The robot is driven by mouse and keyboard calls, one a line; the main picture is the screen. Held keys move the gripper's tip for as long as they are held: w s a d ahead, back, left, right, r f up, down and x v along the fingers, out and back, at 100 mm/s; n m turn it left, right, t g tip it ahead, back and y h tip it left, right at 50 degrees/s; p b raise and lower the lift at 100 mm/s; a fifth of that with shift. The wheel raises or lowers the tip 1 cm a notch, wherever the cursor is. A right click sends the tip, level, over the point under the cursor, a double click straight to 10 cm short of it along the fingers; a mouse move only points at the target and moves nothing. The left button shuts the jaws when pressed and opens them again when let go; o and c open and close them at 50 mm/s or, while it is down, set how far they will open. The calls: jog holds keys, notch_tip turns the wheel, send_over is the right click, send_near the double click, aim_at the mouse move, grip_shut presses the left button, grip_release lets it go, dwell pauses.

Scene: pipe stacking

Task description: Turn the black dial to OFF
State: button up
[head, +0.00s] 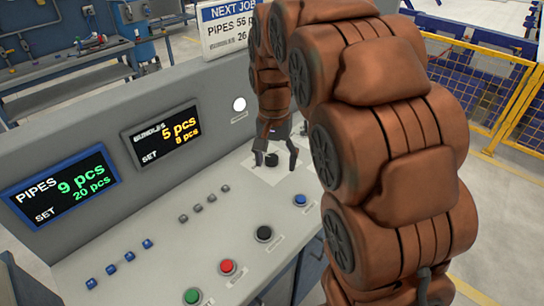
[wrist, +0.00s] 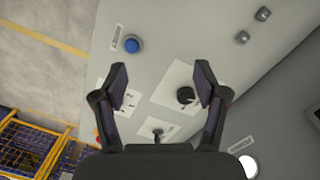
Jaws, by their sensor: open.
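A black dial (head: 272,160) sits on a pale plate on the sloping grey panel in the head view. In the wrist view a black dial (wrist: 185,96) stands on a white plate, close to the right finger. A second dark knob (wrist: 157,134) on another pale plate shows nearer the gripper's palm. My gripper (head: 275,164) is open and empty above the panel, its fingers pointing down around the dial's place. In the wrist view the gripper (wrist: 161,72) has its fingers wide apart. The dial's pointer and markings are too small to read.
Blue button (head: 300,199), black button (head: 264,233), red button (head: 227,266) and green button (head: 192,296) line the panel's front. Displays for pipes (head: 62,188) and bundles (head: 161,136) stand behind. A yellow fence (head: 500,110) is at the right.

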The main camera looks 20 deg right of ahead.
aim_at(271, 157)
jog(key=w+d+f+m, duration=0.1)
jog(key=w+d+f, duration=0.1)
jog(key=w, duration=0.3)
jog(key=w+d+f+m, duration=0.2)
jog(key=w, duration=0.3)
jog(key=w+d+f+m, duration=0.1)
jog(key=w+d+f, duration=0.1)
jog(key=w, duration=0.4)
jog(key=shift+d+f+m+t+b, duration=0.1)
jog(key=shift+d+m+t+b, duration=0.05)
jog(key=shift+m+t+b, duration=0.2)
jog(key=shift+w+f+p, duration=0.15)
jog(key=shift+f+p, duration=1.1)
jog(key=shift+f, duration=2.65)
jog(key=shift+c, duration=0.2)
jog(key=c, duration=1.1)
